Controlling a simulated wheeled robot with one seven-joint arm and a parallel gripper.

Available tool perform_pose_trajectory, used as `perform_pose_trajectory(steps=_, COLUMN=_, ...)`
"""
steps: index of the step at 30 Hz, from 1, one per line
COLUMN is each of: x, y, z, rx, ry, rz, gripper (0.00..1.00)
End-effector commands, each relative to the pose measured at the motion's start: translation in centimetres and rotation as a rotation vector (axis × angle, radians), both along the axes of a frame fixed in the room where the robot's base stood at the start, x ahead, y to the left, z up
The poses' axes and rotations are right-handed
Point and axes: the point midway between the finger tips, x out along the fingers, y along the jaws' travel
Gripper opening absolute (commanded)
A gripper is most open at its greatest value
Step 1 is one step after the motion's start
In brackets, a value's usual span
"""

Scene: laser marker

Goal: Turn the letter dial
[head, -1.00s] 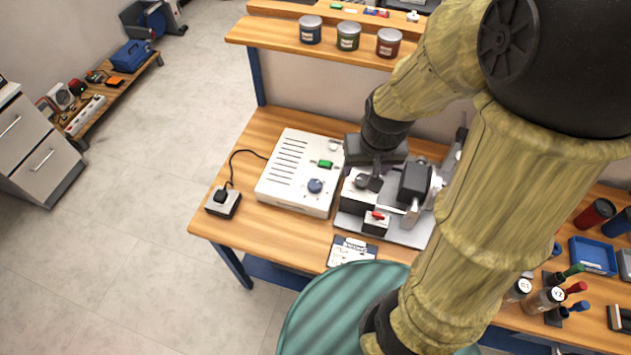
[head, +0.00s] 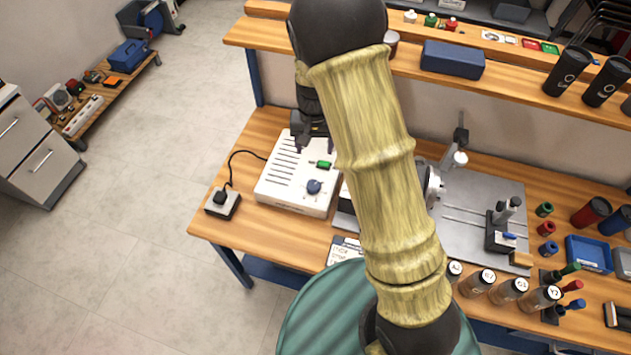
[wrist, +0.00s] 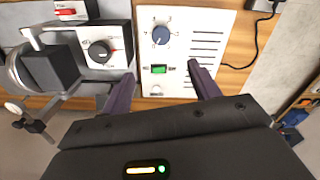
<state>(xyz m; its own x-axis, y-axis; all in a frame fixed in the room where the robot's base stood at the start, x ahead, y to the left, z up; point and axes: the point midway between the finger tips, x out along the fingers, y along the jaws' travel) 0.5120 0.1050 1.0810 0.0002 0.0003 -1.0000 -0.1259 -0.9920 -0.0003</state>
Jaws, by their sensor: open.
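A blue dial (head: 314,187) with small marks around it sits on the front right of a white control box (head: 270,188). It also shows at the top of the wrist view (wrist: 160,35). A black dial (wrist: 98,50) is on the grey marking machine beside the box. The marks on both dials are too small to read, so I cannot tell which carries letters. My gripper (wrist: 160,80) is open and empty, its dark fingers apart over the box near a green switch (wrist: 158,70). In the head view my gripper (head: 312,140) is behind the blue dial and apart from it.
The marking machine, with a chuck (head: 432,182), stands right of the box, partly hidden by my arm. A black cable runs from the box to a power socket (head: 222,203) at the left.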

Motion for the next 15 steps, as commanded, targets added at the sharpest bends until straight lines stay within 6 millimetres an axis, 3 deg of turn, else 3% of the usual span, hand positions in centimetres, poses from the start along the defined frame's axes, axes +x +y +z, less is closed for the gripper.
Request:
perform_pose_trajectory(steps=5, x=-0.1, y=0.2, z=-0.9, rx=0.000, ry=0.003, rz=0.004, gripper=0.61)
perform_pose_trajectory(steps=15, x=-0.1, y=-0.2, z=-6.0, rx=-0.001, ry=0.005, rz=-0.003, gripper=0.61)
